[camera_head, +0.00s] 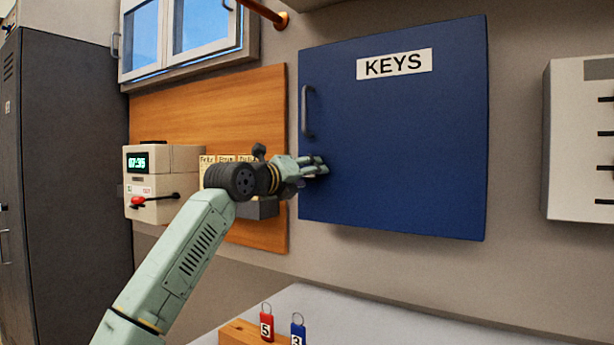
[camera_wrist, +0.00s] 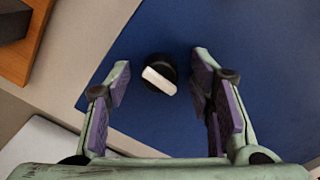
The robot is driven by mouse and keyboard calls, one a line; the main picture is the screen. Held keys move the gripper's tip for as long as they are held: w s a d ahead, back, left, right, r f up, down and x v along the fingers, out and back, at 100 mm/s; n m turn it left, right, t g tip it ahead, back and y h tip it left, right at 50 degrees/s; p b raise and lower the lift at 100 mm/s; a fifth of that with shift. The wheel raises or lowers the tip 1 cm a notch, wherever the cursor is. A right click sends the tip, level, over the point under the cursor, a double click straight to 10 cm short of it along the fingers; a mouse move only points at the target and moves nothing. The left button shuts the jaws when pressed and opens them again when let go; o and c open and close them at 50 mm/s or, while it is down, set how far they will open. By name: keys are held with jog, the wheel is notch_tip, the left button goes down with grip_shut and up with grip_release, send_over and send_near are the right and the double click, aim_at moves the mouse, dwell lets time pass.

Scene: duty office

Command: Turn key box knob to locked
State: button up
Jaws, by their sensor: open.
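The blue key box (camera_head: 405,140) hangs on the wall with a "KEYS" label (camera_head: 394,64) and a grey handle (camera_head: 307,111) at its left edge. Its door looks closed. In the wrist view the knob (camera_wrist: 160,75) is a round black base with a pale bar, on the blue door (camera_wrist: 265,45). The bar lies slanted in the picture. My gripper (camera_wrist: 160,75) is open, with one finger on each side of the knob and visible gaps between. In the head view my gripper (camera_head: 318,166) is at the door's lower left and hides the knob.
A wooden board (camera_head: 260,100) with a time clock (camera_head: 150,190) is left of the box. A window (camera_head: 185,35) and an orange pipe (camera_head: 262,10) are above. A white rack (camera_head: 580,140) is at right.

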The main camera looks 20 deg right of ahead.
jog(key=v, duration=1.2)
